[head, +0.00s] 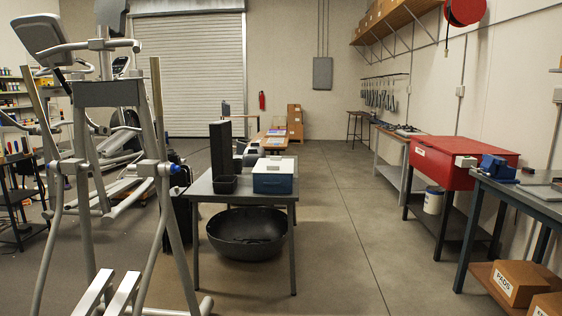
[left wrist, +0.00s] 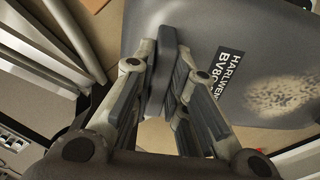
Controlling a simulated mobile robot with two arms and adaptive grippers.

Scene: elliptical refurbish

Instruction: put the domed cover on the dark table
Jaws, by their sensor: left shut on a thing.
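My left gripper (left wrist: 167,85) shows in the left wrist view, shut on a raised dark edge or tab of the grey cover (left wrist: 270,55). The cover has a smooth, gently curved surface with a black label and a pale, speckled worn patch; it runs past the frame's right side. The cover and both grippers are out of the head view. The dark table (head: 205,187) stands at the middle of the head view. On it are a blue box with a white lid (head: 274,182), a small black bin (head: 225,184) and a tall dark block (head: 221,150).
A large dark bowl (head: 248,240) sits beneath the dark table. Elliptical machine frames (head: 110,150) fill the left side. A red cabinet (head: 440,162) and a workbench (head: 530,196) line the right wall. The floor aisle (head: 345,220) between is clear.

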